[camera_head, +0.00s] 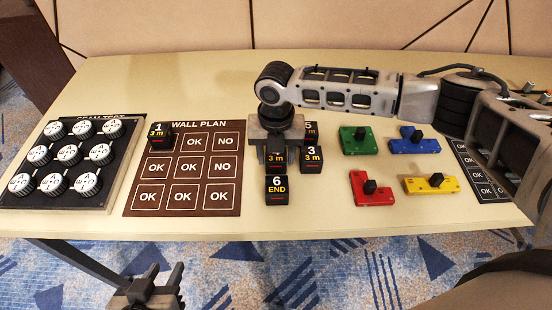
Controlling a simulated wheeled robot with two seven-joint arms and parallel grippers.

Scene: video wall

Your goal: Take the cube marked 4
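Small black cubes with white numbers and yellow text stand in a group at the table's middle. The cube marked 6 END (277,190) is in front, and the cube marked 3 (311,159) is to its right and behind. A cube marked 5 (311,132) is partly hidden. Another cube reading 3 m (270,156) has its number hidden by my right gripper (277,155). No 4 can be read. The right gripper points down over this cube; whether it grips it cannot be told. My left gripper (164,275) is open and empty, in front of the table edge.
The cube marked 1 (160,134) lies on the wall plan board (180,212). A black board with white knobs (69,155) is at left. Green (361,145), blue (420,146), red (360,198) and yellow (416,187) knobbed pieces lie to the right.

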